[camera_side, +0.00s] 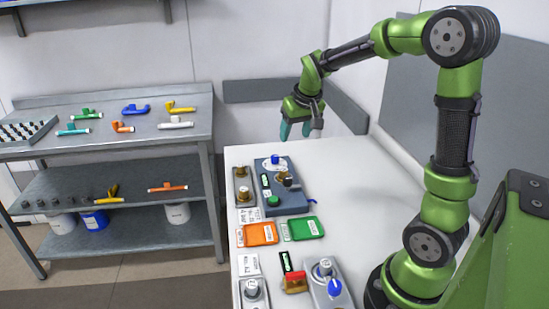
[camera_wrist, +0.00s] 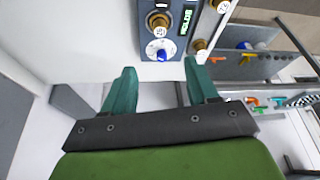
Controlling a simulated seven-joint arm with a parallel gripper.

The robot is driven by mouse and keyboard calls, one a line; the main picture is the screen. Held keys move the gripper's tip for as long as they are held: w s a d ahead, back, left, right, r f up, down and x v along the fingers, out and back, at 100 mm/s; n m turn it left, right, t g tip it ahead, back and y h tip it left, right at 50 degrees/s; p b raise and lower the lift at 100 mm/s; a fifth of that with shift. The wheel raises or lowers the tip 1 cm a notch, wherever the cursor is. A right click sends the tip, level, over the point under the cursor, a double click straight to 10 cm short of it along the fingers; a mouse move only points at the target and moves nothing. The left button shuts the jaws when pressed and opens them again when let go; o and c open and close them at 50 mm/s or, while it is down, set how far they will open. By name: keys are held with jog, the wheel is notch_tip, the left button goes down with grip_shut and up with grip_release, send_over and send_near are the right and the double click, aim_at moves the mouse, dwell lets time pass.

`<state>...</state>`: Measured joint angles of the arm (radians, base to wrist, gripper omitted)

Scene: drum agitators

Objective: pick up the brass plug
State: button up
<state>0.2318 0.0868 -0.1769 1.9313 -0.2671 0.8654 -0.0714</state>
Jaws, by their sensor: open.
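Several brass-coloured pieces stand on the white bench, and I cannot tell for sure which one is the brass plug. Another brass knob (camera_wrist: 159,22) sits on the blue-grey box (camera_side: 270,203). My gripper (camera_side: 301,126) is open and empty, above the far end of the bench, apart from everything. In the wrist view its teal fingers (camera_wrist: 160,80) are spread, with the box beyond their tips.
An orange tray (camera_side: 258,234) and a green tray (camera_side: 302,229) lie mid-bench. A second control box (camera_side: 318,286) with a blue knob stands nearer the front. The bench's right side is clear. A metal rack (camera_side: 110,130) with coloured tools stands at the left, across a gap.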

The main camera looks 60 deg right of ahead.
send_over(284, 170)
jog(key=s, duration=0.2)
jog(key=f, duration=1)
jog(key=shift+w+a, duration=0.2)
jog(key=shift+a, duration=0.1)
jog(key=shift+s+x, duration=0.2)
jog(key=shift+x, duration=2.6)
jog(key=shift+a+f, duration=0.1)
jog(key=shift+a, duration=0.05)
grip_shut()
